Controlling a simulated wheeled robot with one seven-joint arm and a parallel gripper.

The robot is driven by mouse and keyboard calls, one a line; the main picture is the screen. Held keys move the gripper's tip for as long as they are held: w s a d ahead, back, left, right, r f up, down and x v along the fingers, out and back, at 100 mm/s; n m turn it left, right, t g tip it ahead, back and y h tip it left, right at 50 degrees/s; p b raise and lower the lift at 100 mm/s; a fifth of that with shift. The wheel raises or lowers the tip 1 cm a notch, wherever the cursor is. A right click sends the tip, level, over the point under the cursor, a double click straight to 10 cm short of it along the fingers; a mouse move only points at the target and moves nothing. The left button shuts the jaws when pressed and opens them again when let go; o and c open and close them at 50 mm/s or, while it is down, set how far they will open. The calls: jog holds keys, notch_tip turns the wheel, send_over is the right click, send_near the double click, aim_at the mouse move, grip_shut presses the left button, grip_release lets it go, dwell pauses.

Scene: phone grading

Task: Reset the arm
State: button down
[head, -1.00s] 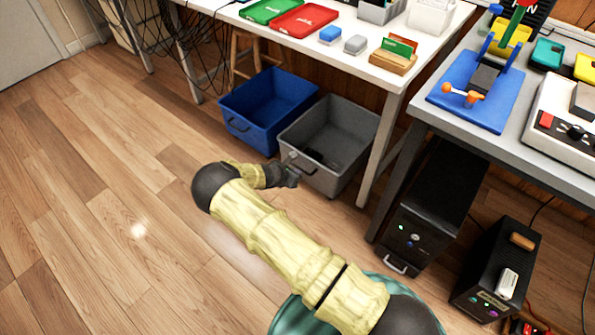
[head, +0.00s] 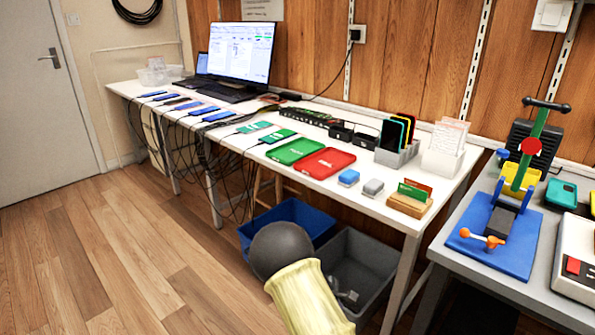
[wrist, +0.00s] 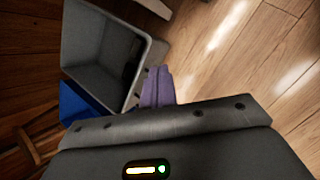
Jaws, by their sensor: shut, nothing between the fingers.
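My gripper (wrist: 157,78) shows in the wrist view as two purple-grey fingers pressed together, with nothing between them. It points down over the floor, beside the grey bin (wrist: 85,55) in that view. I cannot tell whether it touches the rim. In the head view my gripper is hidden behind my own arm; only a dark round joint and a pale yellow sleeve of my arm (head: 300,290) show at the bottom, in front of the bins.
The blue bin (head: 318,215) and grey bin (head: 383,255) stand under the white table (head: 392,205), which holds phones, green and red trays and card holders. A grey bench with a blue press (head: 510,243) stands at the right. The wooden floor (head: 120,260) at the left is clear.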

jog(key=s+d+r+m+y+p, duration=0.25)
jog(key=s+r+m+y, duration=0.25)
jog(key=s+r+m, duration=1.55)
jog(key=s+r+n+p, duration=0.3)
jog(key=r+n+p, duration=0.1)
jog(key=r+p, duration=3.2)
notch_tip(320, 180, up, 4)
jog(key=shift+s+d+f+g+p, duration=0.1)
jog(key=shift+s+d+g+p, duration=0.05)
jog(key=shift+d+g+p, duration=0.25)
jog(key=shift+d, duration=0.15)
